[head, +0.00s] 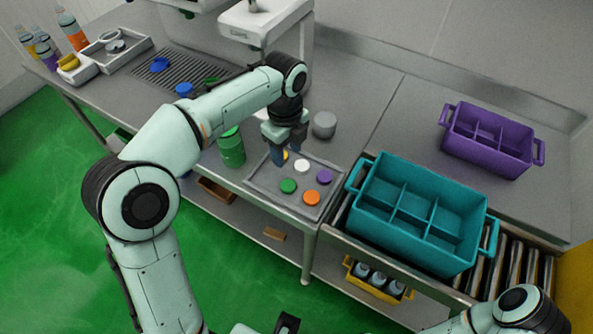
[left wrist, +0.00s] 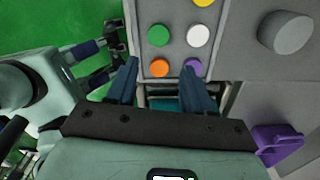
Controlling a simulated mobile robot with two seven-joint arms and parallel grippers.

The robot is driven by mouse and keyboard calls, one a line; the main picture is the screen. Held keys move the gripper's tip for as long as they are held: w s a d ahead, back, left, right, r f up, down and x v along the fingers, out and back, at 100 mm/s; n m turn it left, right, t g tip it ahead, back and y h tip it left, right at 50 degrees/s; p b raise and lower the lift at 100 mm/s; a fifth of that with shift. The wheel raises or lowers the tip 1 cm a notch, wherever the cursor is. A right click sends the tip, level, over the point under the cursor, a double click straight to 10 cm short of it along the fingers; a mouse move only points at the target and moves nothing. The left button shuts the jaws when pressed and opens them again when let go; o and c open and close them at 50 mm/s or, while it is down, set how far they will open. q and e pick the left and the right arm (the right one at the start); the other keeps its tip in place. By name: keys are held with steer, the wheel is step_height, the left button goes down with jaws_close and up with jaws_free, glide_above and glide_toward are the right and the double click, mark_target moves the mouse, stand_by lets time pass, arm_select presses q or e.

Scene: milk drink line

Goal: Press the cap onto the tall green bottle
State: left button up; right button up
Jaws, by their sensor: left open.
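The green bottle (head: 231,150) stands upright on the counter, left of the cap tray; its top is green, and I cannot tell whether that is a cap. The green cap (head: 288,186) lies on the grey tray (head: 262,180) and also shows in the left wrist view (left wrist: 159,35). My left gripper (head: 287,150) is open and empty above the tray's back left part, beside the yellow cap (head: 284,155). Its two fingers show apart in the left wrist view (left wrist: 160,85). A dark part at the head view's bottom edge may be my right gripper; its jaws are unclear.
White (head: 302,166), purple (head: 324,177) and orange (head: 311,198) caps share the tray. A grey cylinder (head: 324,124) stands behind it. A teal crate (head: 415,215) is on rollers to the right, a purple crate (head: 488,140) beyond. Blue caps (head: 160,64) lie far left.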

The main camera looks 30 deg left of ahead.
arm_select(q)
steer(key=shift+w, duration=0.1)
steer(key=b, duration=0.1)
glide_above(288, 184)
step_height(288, 184, down, 7)
steer(key=shift+f, duration=0.55)
steer(key=shift+f+b, duration=0.55)
steer(key=shift+f, duration=2.1)
